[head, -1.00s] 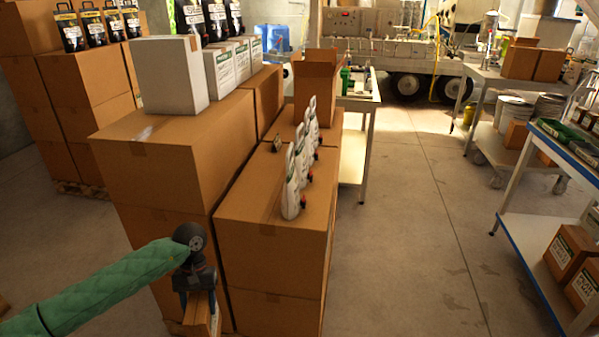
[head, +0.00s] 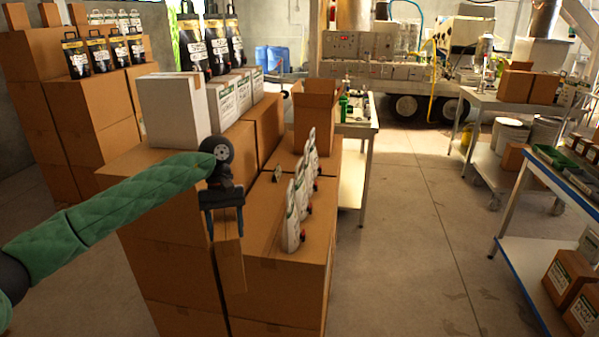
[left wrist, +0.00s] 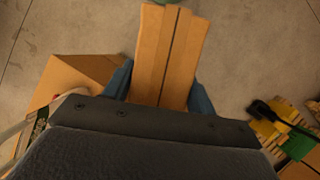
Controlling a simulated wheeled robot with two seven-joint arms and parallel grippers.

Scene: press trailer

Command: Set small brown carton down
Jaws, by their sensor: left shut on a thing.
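The small brown carton (head: 230,268) hangs upright below my left gripper (head: 225,222), in front of the stacked large boxes. My left gripper is shut on the carton's upper part. In the left wrist view the carton (left wrist: 170,55) sits between the two blue fingers of the gripper (left wrist: 160,88), with a seam down its top. The carton's lower end overlaps the large boxes in the head view, and I cannot tell whether it touches them. My right gripper is not in view.
A large brown box (head: 300,262) bears several white pouches (head: 290,215) in a row. A white box (head: 172,110) stands on the stack behind. A blue-edged shelf (head: 520,270) stands at the right. The floor (head: 420,240) between is clear.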

